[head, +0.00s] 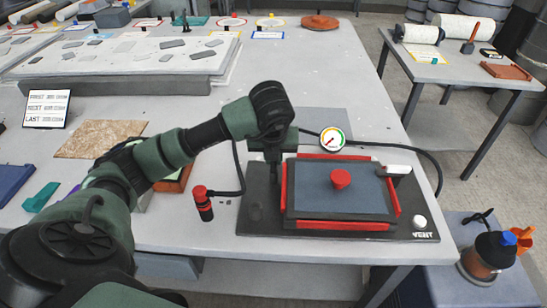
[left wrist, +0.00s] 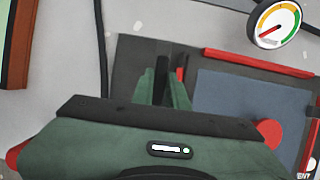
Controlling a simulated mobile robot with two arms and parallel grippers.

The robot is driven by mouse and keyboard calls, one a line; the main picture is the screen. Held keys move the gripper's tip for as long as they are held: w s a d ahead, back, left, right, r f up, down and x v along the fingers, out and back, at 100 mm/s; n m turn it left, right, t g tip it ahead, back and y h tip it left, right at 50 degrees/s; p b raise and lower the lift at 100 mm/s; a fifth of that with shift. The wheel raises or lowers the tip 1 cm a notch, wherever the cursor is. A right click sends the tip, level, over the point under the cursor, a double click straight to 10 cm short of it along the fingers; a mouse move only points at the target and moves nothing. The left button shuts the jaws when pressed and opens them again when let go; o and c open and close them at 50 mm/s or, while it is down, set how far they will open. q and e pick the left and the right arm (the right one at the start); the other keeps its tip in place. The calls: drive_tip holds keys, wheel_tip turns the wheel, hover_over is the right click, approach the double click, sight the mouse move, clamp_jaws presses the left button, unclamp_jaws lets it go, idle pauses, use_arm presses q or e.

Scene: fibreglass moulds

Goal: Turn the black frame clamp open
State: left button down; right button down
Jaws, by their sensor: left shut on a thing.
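A dark base plate (head: 250,222) carries a blue-grey panel (head: 310,190) edged by red bars, with a red knob (head: 341,179) in its middle. My left gripper (head: 272,160) points down at the panel's left edge. In the left wrist view its fingers (left wrist: 163,88) are closed around a slim black upright piece (left wrist: 161,76), which looks like the black frame clamp's handle. The clamp's foot is hidden by the gripper. A white-handled clamp (head: 398,169) sits at the panel's right edge. My right gripper is not in view.
A round gauge (head: 332,139) stands behind the panel, with a black hose beside it. A red and black handpiece (head: 203,203) stands left of the plate. A white vent knob (head: 420,221) is at the plate's front right. Bare tabletop lies beyond the gauge.

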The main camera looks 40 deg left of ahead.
use_arm(q)
drive_tip(key=shift+a, duration=0.1)
drive_tip(key=c, duration=1.4)
unclamp_jaws()
drive_tip(key=v, duration=0.8)
drive_tip(key=shift+f, duration=0.1)
